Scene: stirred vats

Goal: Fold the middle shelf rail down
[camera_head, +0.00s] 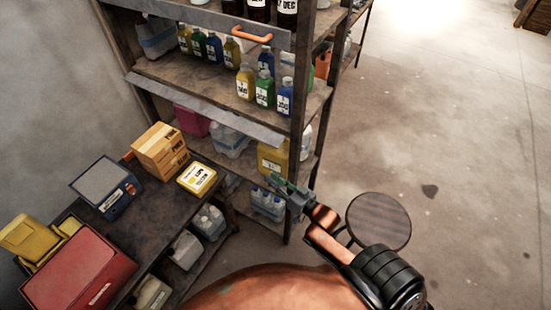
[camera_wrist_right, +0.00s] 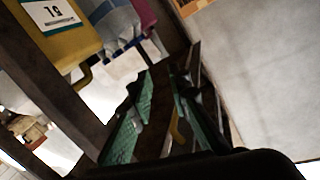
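The middle shelf rail (camera_head: 205,108) is a grey metal strip along the front edge of the shelf with the coloured bottles. It looks tilted down and outward below that shelf edge, with the bottles standing uncovered above it. Another grey rail (camera_head: 200,18) with an orange handle (camera_head: 252,33) runs upright across the shelf above. My right gripper (camera_head: 280,186) is low by the rack's right front post, below and apart from the middle rail. In the wrist view its green-padded fingers (camera_wrist_right: 165,125) are spread, with nothing seen held between them. My left gripper is out of view.
A dark workbench (camera_head: 150,212) at left holds a carton (camera_head: 160,150), a scale (camera_head: 105,187) and a red box (camera_head: 78,270). A yellow canister (camera_head: 272,158) stands on the lower shelf. A round wooden top (camera_head: 378,221) is right of my gripper.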

